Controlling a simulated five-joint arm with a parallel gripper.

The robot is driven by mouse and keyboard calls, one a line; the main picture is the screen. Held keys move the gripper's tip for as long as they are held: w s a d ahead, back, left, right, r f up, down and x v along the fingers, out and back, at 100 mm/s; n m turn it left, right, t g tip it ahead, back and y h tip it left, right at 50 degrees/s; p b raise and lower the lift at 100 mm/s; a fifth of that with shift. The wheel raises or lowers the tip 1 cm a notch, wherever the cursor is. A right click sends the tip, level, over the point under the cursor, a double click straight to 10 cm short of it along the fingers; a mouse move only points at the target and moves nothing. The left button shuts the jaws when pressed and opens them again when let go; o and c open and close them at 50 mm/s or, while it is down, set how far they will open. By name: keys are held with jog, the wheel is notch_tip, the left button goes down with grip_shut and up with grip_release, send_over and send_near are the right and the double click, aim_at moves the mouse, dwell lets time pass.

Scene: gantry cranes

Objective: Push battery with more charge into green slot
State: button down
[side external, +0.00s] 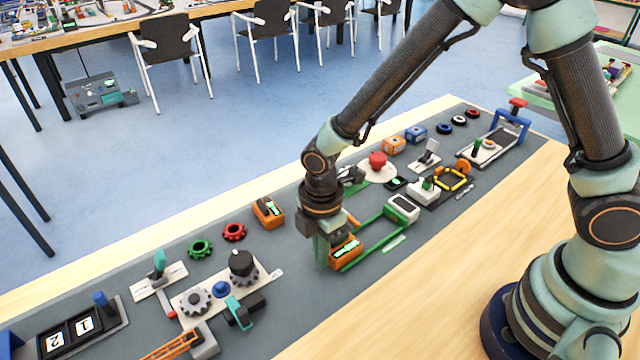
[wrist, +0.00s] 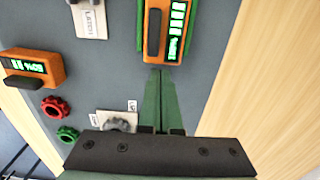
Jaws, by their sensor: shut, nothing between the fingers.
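An orange battery (side external: 345,250) with a lit green display lies at the near end of the green slot outline (side external: 388,244) on the grey mat. It also shows in the wrist view (wrist: 153,50), with several green bars. My gripper (side external: 323,258) is shut and empty, low beside the near battery. In the wrist view its fingertips (wrist: 160,72) are at that battery's end; contact cannot be told.
Red (side external: 234,232) and green (side external: 200,249) gears and a gear panel (side external: 216,302) lie to the left. A white block (side external: 403,208) stands at the slot's far end. The wooden table in front is clear.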

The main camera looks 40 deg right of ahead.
jog(key=shift+d, duration=5.9)
jog(key=shift+a, duration=0.1)
jog(key=shift+a, duration=0.55)
notch_tip(320, 180, up, 7)
jog(key=s+d+r+m+t, duration=0.2)
jog(key=d+r+m, duration=0.1)
jog(key=r+m, duration=0.5)
jog(key=s+d+r+m+t, duration=0.3)
jog(key=d+r+m, duration=0.1)
jog(key=r+m, duration=0.4)
jog(key=shift+r+m+t, duration=0.2)
jog(key=shift+m+t, duration=0.1)
jog(key=shift+m, duration=0.7)
